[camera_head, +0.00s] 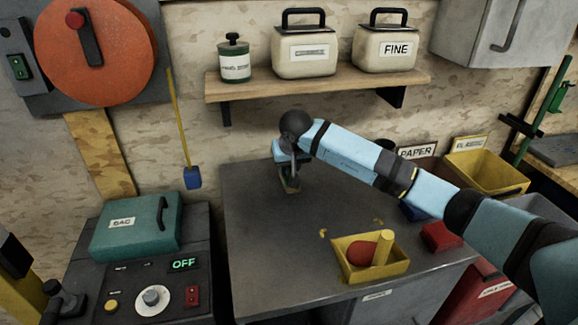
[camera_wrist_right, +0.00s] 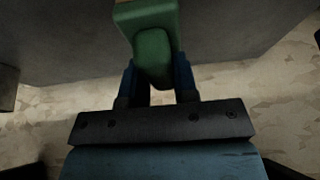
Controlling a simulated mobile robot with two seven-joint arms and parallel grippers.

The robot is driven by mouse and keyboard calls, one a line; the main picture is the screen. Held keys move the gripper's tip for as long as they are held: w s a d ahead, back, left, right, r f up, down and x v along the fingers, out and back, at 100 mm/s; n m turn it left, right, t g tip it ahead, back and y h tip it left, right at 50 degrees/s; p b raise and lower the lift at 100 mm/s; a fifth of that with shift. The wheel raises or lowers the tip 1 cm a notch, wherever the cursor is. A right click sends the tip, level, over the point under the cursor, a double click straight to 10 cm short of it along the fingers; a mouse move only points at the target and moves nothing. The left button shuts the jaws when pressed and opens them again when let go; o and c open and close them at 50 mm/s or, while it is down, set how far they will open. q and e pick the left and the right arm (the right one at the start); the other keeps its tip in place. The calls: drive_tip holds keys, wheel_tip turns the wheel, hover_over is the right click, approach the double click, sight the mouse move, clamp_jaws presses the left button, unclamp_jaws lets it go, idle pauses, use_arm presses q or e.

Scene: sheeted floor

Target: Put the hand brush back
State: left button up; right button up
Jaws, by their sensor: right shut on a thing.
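The hand brush appears to be the green block-like thing (camera_wrist_right: 152,45) between the blue fingers of my right gripper (camera_wrist_right: 157,82) in the right wrist view. A thin tan strip shows at its far end. In the head view my right gripper (camera_head: 290,172) points down over the back left of the grey worktop. The brush (camera_head: 290,186) is small there and partly hidden by the gripper. It is at or just above the surface; I cannot tell if it touches. My left gripper is not in view.
A yellow tray (camera_head: 346,270) holding a red ball and a yellow cylinder stands at the worktop's front right. A red block (camera_head: 440,236) lies beside it. A wooden shelf (camera_head: 318,85) with canisters hangs behind. The worktop's left half (camera_head: 265,255) is clear.

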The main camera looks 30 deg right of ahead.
drive_tip(key=shift+w+d+f, duration=0.1)
drive_tip(key=shift+w+f, duration=0.15)
drive_tip(key=shift+f, duration=0.15)
drive_tip(key=shift+f, duration=0.15)
drive_tip(key=o, duration=0.8)
drive_tip(key=shift+o, duration=0.2)
drive_tip(key=shift+r, duration=0.3)
drive_tip(key=v, duration=1.1)
drive_tip(key=shift+s+r, duration=0.3)
drive_tip(key=shift+r, duration=0.05)
